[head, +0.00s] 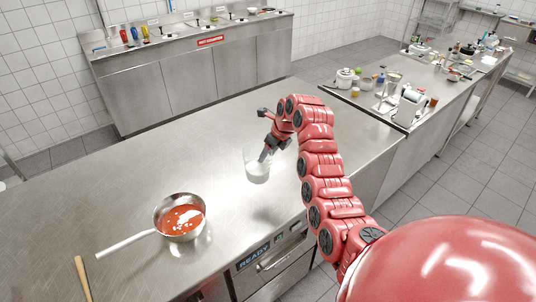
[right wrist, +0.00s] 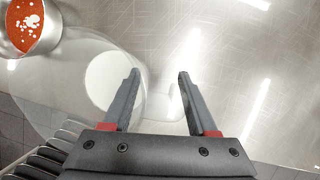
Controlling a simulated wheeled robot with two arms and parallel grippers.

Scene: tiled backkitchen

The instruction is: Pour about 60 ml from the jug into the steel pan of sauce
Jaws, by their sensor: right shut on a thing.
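The steel pan (head: 160,221) of red sauce stands on the near counter at lower left, its light handle pointing left. White blotches lie on the sauce. It also shows at the top left of the right wrist view (right wrist: 8,48). The clear jug (head: 250,160) holds white liquid and is right of and behind the pan. It looks roughly upright, with a shadow apart from it on the counter. My right gripper (head: 268,153) is shut on the jug, seemingly at its handle; the clear wall makes the exact contact hard to see. The jug also fills the left of the right wrist view (right wrist: 72,60).
A wooden utensil (head: 83,278) lies on the counter (head: 120,180) left of the pan. The counter between jug and pan is clear. A drawer front marked READY (head: 255,255) is below the counter edge. Bottles and tools crowd the right-hand counter (head: 350,98).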

